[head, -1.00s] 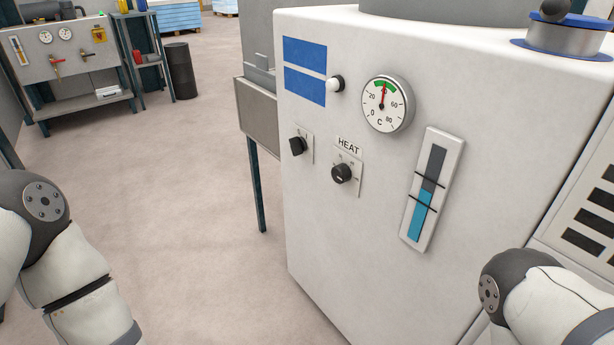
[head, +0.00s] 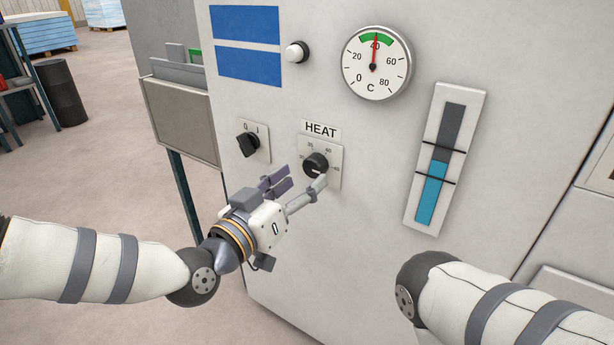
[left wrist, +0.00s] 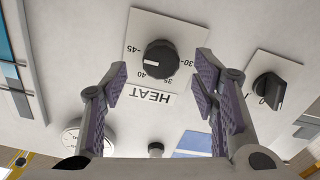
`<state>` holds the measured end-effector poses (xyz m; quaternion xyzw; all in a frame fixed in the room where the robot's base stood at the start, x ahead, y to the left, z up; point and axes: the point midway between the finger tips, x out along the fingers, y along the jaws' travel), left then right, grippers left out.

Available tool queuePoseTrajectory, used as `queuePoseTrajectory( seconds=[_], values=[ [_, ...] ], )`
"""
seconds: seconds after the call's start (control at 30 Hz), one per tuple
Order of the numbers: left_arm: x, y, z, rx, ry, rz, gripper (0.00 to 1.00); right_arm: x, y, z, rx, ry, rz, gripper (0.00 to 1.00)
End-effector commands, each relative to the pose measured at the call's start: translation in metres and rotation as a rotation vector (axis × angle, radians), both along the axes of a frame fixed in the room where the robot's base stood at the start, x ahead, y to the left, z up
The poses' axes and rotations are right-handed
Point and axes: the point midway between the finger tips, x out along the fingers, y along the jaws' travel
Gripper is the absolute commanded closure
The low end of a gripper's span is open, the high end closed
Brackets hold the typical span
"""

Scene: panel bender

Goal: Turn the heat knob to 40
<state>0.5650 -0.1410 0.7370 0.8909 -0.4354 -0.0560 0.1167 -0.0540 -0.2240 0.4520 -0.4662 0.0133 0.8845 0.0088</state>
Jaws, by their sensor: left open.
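The black heat knob (head: 315,164) sits on a small scale plate below the HEAT label (head: 320,130) on the white machine front. In the left wrist view the knob (left wrist: 160,59) appears upside down, with scale numbers from 30 to 45 around it. Its white mark lies on the 45 side of the dial; the exact reading is unclear. My left gripper (head: 300,182) is open and empty just in front of the plate. In the left wrist view the knob lies beyond and between its spread fingers (left wrist: 161,76), seemingly not gripped. My right gripper is out of view.
A black 0/1 switch (head: 248,145) sits left of the knob. A round gauge (head: 376,63) above reads about 40 in its green zone. A white button (head: 297,52) and a blue level indicator (head: 435,160) flank the area.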

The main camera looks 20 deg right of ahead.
Motion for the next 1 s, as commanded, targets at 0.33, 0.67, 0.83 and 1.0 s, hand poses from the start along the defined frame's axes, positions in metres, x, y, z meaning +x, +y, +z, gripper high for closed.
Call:
queuePoseTrajectory(
  seconds=[0.33,0.67,0.83,1.0],
  values=[
    [0.024,-0.03,-0.001,0.0,0.002,0.002,0.46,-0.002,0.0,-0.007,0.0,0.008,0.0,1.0],
    [0.023,-0.03,-0.001,0.0,0.002,0.001,0.8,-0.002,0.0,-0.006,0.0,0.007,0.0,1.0],
    [0.023,-0.029,-0.001,0.0,0.003,0.0,0.94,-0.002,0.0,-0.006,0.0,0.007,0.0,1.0],
    [0.023,-0.029,-0.001,-0.011,0.017,0.0,0.94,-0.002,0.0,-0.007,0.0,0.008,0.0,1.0]
  ],
)
